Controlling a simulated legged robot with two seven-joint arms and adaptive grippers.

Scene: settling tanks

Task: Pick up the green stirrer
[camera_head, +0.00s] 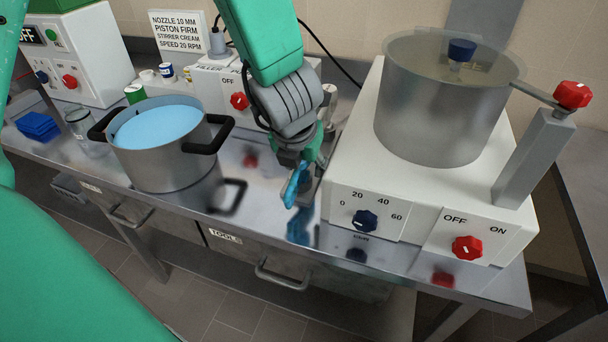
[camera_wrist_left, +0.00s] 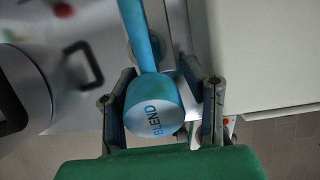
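My left gripper (camera_head: 302,178) hangs over the steel table between the pot and the white mixer. Its two fingers in the left wrist view (camera_wrist_left: 160,100) lie against both sides of a blue stirrer (camera_wrist_left: 152,104). The stirrer's round end carries the word BLEND, and its thin shaft points away from the wrist. In the head view the blue stirrer (camera_head: 294,186) shows below the fingers, partly hidden by them, above its reflection. I cannot tell whether it touches the table. It looks blue, and I see no green stirrer. My right gripper is not in view.
A steel pot (camera_head: 168,150) with blue liquid stands left of the gripper. The white mixer (camera_head: 345,190) with a clear-lidded vessel (camera_head: 440,115) stands close on the right. A piston filler (camera_head: 215,85) and sign (camera_head: 180,32) are behind. A blue block (camera_head: 37,127) lies far left.

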